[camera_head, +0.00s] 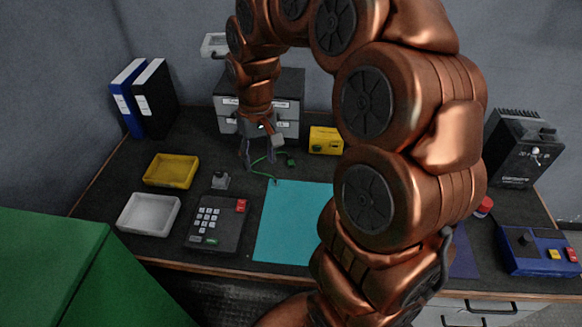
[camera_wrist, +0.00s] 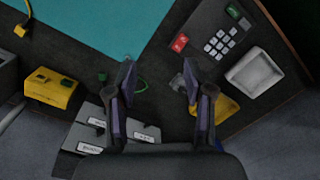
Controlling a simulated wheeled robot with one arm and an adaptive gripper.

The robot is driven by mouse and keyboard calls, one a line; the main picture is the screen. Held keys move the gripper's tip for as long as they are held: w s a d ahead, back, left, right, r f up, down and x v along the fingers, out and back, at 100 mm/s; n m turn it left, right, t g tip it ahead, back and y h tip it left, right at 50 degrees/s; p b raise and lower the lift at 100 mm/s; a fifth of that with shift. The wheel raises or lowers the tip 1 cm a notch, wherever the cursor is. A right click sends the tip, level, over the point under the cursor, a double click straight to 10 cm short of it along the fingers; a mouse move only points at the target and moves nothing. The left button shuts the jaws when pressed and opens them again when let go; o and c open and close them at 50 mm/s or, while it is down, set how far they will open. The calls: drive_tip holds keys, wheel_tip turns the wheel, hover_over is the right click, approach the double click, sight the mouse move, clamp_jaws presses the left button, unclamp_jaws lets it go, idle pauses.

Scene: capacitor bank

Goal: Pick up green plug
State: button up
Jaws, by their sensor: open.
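A small green piece that looks like the green plug (camera_head: 290,160) lies on the dark desk, at the end of a thin green cable (camera_head: 262,172), beyond the cyan mat. In the wrist view the green plug (camera_wrist: 102,77) shows left of the left finger, outside the jaws. Part of the green cable (camera_wrist: 141,86) shows between the fingers. My gripper (camera_head: 258,162) points down over the desk by the cable. In the wrist view my gripper (camera_wrist: 158,72) is open with nothing held. I cannot tell its exact height above the desk.
The grey drawer unit (camera_head: 288,110) stands close behind my gripper, and a yellow box (camera_head: 325,140) to its right. A keypad (camera_head: 217,222), yellow tray (camera_head: 171,170) and white tray (camera_head: 149,213) are at left. The cyan mat (camera_head: 290,225) is bare where visible.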

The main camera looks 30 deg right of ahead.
drive_tip(key=w+d+f+m+b, duration=0.1)
drive_tip(key=w+d+f+b, duration=0.1)
drive_tip(key=w+d+f, duration=0.5)
drive_tip(key=m+b, duration=0.2)
approach(291, 162)
drive_tip(key=shift+s+a+f+t+h, duration=0.15)
drive_tip(key=shift+a, duration=0.2)
drive_tip(key=shift+s+a+f+t+h, duration=0.15)
drive_tip(key=shift+a, duration=0.2)
drive_tip(key=shift+d+f, duration=0.25)
drive_tip(key=shift+f, duration=0.25)
drive_tip(key=shift+w+d+f+p, duration=0.1)
drive_tip(key=shift+f+p, duration=0.35)
drive_tip(key=shift+f, duration=1.3)
drive_tip(key=shift+d+f+p, duration=0.1)
drive_tip(key=shift+f+p, duration=0.35)
drive_tip(key=shift+f, duration=1.35)
drive_tip(key=c, duration=0.9)
drive_tip(key=shift+r+b, duration=0.55)
drive_tip(key=shift+r, duration=1.2)
drive_tip(key=s+a, duration=0.2)
drive_tip(key=s, duration=0.2)
drive_tip(key=s+a+r+b, duration=0.1)
drive_tip(key=s+a, duration=0.1)
drive_tip(key=s, duration=0.3)
drive_tip(key=s+a+b, duration=0.1)
drive_tip(key=s+a, duration=0.2)
drive_tip(key=s, duration=0.2)
drive_tip(key=shift+s+r, duration=0.25)
drive_tip(key=shift+r, duration=0.05)
